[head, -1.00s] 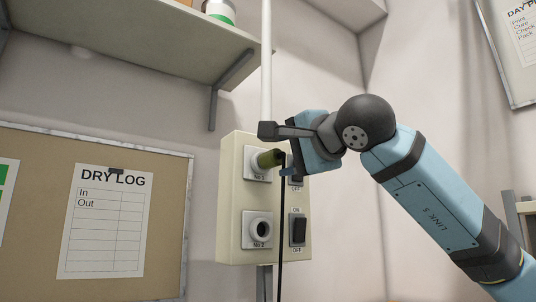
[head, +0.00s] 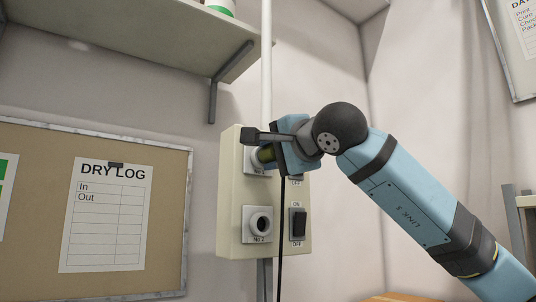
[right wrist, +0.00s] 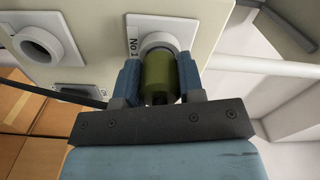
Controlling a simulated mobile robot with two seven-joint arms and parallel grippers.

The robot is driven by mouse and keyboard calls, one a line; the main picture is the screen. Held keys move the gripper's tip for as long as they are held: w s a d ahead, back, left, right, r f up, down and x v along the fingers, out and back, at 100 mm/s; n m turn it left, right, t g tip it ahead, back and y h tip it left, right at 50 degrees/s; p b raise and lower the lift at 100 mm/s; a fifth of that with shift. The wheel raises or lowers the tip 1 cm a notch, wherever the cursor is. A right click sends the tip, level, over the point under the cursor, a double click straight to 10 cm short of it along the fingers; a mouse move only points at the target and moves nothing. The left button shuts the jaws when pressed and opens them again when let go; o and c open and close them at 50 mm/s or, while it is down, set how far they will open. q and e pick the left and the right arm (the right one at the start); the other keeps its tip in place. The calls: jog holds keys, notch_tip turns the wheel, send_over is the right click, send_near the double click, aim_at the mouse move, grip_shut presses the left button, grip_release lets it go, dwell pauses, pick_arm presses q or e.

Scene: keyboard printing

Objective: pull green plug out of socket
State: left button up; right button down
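The green plug (head: 265,155) sits in the upper socket, No 1, on a beige wall box (head: 230,205). The plug also shows in the right wrist view (right wrist: 160,76), in front of the round white socket ring (right wrist: 155,43). My right gripper (right wrist: 159,78) has one blue finger on each side of the plug, very close to it. I cannot tell whether the fingers press on it. In the head view my right gripper (head: 280,152) hides part of the plug and the upper switch. A dark cable (head: 281,230) hangs down below the gripper. My left gripper is not in view.
The empty lower socket No 2 (head: 259,224) and a black switch (head: 299,224) are just below. A white pipe (head: 266,70) runs up from the box. A shelf (head: 150,40) is above left, and a dry log board (head: 60,140) hangs left.

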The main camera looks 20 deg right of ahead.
jog(key=c, duration=1.4)
grip_release()
grip_shut()
jog(key=shift+s+f, duration=0.1)
jog(key=shift+s, duration=0.15)
jog(key=shift+b+v, duration=0.65)
jog(key=shift+v, duration=0.55)
jog(key=shift+s+d+r, duration=0.1)
jog(key=shift+d+r, duration=0.05)
jog(key=shift+r, duration=0.1)
jog(key=shift+s+d+r+p, duration=0.1)
jog(key=shift+s+d+r, duration=0.1)
jog(key=shift+s+r, duration=0.35)
jog(key=shift+s+d+r+p, duration=0.15)
jog(key=shift+s+d+r, duration=0.15)
jog(key=shift+s, duration=0.35)
jog(key=shift+s+d+r+p, duration=0.1)
jog(key=shift+s+d+r, duration=0.05)
jog(key=shift+s+r, duration=0.4)
